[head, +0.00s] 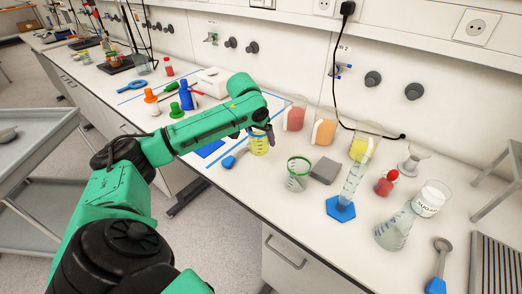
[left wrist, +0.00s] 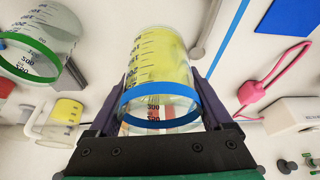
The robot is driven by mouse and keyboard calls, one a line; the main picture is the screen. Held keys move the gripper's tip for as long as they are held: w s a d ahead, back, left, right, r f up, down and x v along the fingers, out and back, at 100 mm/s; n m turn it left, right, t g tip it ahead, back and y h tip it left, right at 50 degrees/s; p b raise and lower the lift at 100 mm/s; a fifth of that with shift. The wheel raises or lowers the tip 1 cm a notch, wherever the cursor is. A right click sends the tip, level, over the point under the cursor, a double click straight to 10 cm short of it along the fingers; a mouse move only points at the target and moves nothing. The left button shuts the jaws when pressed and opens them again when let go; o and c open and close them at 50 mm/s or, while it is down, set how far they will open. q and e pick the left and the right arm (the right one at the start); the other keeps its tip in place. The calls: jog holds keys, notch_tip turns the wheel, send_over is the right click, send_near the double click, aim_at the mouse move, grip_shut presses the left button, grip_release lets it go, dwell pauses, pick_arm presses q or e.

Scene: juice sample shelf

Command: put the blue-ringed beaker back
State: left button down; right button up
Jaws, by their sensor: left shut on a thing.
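The blue-ringed beaker (head: 258,147) holds yellow liquid and carries a blue band near its rim. My left gripper (head: 263,131) is shut on it, above the bench at the end of the green arm. In the left wrist view the beaker (left wrist: 158,65) fills the space between the two dark fingers (left wrist: 157,112), with the blue ring towards the gripper. I cannot tell whether its base touches the bench. My right gripper is not in view.
A green-ringed beaker (head: 298,174), grey block (head: 325,170) and measuring cylinder (head: 347,190) stand to the right. Juice containers in red (head: 294,117), orange (head: 324,130) and yellow (head: 362,147) stand behind. A blue-handled scoop (head: 229,161) lies left. Blue tape (head: 285,103) marks the bench.

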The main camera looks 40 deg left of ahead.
aim_at(260, 148)
pick_arm(q)
notch_tip(260, 148, down, 5)
jog(key=shift+s+p, duration=0.15)
jog(key=shift+p, duration=0.15)
jog(key=shift+f, duration=0.5)
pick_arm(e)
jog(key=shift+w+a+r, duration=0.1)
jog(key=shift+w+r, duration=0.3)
pick_arm(q)
grip_release()
jog(key=b+v, duration=0.1)
jog(key=v, duration=1.1)
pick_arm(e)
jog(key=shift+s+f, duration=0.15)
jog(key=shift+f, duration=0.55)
pick_arm(q)
jog(key=shift+d, duration=0.1)
